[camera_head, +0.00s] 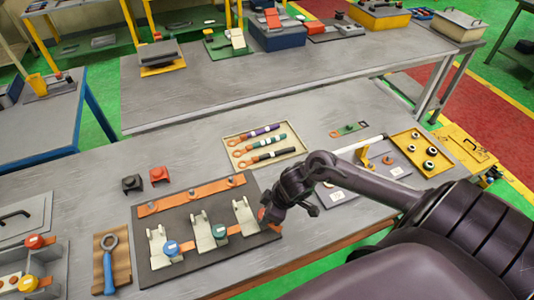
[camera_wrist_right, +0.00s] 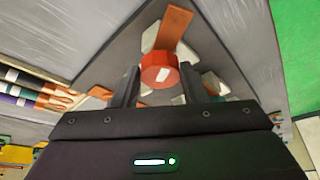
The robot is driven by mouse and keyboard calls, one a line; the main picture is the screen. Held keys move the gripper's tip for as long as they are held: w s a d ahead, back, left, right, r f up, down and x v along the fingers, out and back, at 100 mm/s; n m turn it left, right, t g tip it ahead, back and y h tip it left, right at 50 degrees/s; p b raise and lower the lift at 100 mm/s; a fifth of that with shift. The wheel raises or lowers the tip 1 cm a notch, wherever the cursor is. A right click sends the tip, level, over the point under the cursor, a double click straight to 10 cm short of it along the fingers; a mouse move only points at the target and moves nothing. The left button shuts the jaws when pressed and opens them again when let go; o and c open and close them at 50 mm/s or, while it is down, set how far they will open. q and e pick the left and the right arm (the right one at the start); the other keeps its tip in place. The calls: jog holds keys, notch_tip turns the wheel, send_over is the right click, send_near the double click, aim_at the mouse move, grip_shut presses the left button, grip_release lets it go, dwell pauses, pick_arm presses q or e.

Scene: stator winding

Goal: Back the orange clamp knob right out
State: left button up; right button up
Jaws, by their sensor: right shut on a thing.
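The orange clamp knob (camera_wrist_right: 160,72) shows between the two fingers of my right gripper (camera_wrist_right: 161,88) in the right wrist view, with a pale mark on its face. In the head view my right gripper (camera_head: 270,216) is down at the right edge of a dark board (camera_head: 190,272), and only a little of the orange knob (camera_head: 262,214) shows beside it. The gripper is shut on the knob. A pale bracket (camera_head: 244,214) stands just left of it. The knob's thread is hidden. My left gripper is not in view.
A blue knob (camera_head: 171,248) and a green knob (camera_head: 219,231) sit by two other pale brackets on the board. A copper-orange strip (camera_head: 190,195) lies along its back. A tray of cables (camera_head: 264,146) is behind. A blue-handled wrench (camera_head: 108,268) lies at the left.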

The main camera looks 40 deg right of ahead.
jog(key=n, duration=0.1)
jog(key=n+g, duration=0.1)
jog(key=n, duration=0.1)
jog(key=shift+d+f+y, duration=0.15)
jog(key=shift+y, duration=0.25)
jog(key=n+b, duration=0.1)
jog(key=n, duration=0.1)
jog(key=shift+f+n+g, duration=0.1)
jog(key=shift+n+g, duration=0.3)
jog(key=n+b, duration=0.1)
jog(key=n, duration=0.1)
jog(key=n+g+b, duration=0.1)
jog(key=shift+w+f+n+g+y, duration=0.1)
jog(key=shift+w+n+g+y, duration=0.05)
jog(key=shift+n+g+y, duration=0.2)
jog(key=shift+n+g+b, duration=0.25)
jog(key=shift+n+b, duration=0.55)
jog(key=shift+n, duration=0.15)
jog(key=o, duration=0.7)
jog(key=shift+c, duration=0.2)
jog(key=o, duration=0.3)
jog(key=shift+w, duration=0.15)
jog(key=shift+r, duration=0.2)
